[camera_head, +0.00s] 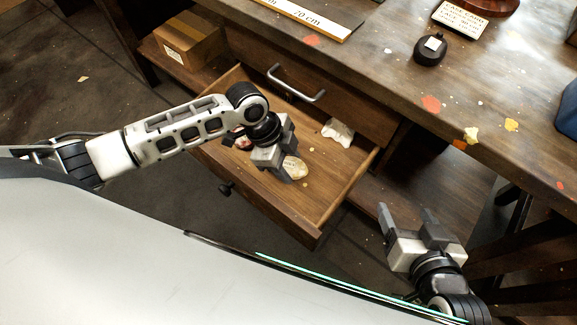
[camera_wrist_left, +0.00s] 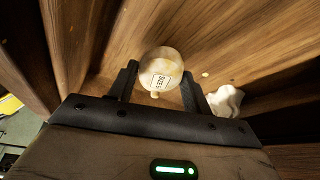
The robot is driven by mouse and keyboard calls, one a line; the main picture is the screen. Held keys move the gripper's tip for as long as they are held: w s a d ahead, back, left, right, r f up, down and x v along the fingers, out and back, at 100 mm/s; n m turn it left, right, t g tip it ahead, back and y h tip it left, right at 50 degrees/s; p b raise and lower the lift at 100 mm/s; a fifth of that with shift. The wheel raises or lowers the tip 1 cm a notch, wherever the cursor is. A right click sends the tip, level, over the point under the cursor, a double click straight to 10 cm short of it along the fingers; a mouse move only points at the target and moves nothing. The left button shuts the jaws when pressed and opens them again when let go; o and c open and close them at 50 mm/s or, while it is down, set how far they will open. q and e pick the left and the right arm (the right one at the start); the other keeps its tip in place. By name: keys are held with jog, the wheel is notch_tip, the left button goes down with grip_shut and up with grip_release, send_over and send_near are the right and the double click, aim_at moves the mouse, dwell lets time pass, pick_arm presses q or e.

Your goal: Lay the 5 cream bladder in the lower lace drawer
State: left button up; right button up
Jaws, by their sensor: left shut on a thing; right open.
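The cream bladder (camera_wrist_left: 161,70), round with a printed size label and a small neck, sits between the fingers of my left gripper (camera_wrist_left: 160,88), which is shut on it. In the head view the bladder (camera_head: 296,168) shows partly past my left gripper (camera_head: 281,172), inside the open lower drawer (camera_head: 325,205). I cannot tell whether it touches the drawer floor. My right gripper (camera_head: 408,216) is open and empty, to the right of the drawer's front corner.
A crumpled white piece (camera_head: 338,131) lies in the drawer, and a reddish item (camera_head: 238,139) is partly hidden by my left arm. A closed upper drawer (camera_head: 300,90) has a metal handle. A cardboard box (camera_head: 187,42) stands left. The bench top (camera_head: 400,75) holds a black round object (camera_head: 431,51).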

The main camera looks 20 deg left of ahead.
pick_arm(q)
jog(key=shift+f, duration=1.1)
jog(key=shift+f, duration=0.15)
jog(key=o, duration=1)
